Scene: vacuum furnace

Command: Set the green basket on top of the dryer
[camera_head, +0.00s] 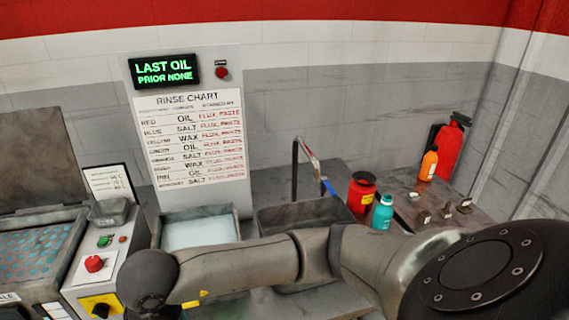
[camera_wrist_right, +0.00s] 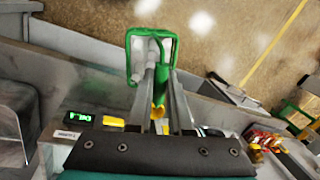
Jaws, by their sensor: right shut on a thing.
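The green basket (camera_wrist_right: 132,58) shows in the right wrist view as a green frame with a pale inside. It is at the tips of my right gripper (camera_wrist_right: 160,88), which is shut on it. The fingers hide part of the basket. A grey unit with a small green-lit display (camera_wrist_right: 80,118) lies beside and below the fingers; it may be the dryer, but its text is too small to read surely. In the head view my right arm crosses the front from right to left, and its gripper and the basket are out of that view. My left gripper is not in view.
In the head view a machine with a raised lid and blue-dotted bed (camera_head: 35,252) stands left, beside a control panel with a red knob (camera_head: 94,263). A sink (camera_head: 290,215), red jar (camera_head: 361,192), teal bottle (camera_head: 383,212) and fire extinguisher (camera_head: 449,145) stand behind my arm.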

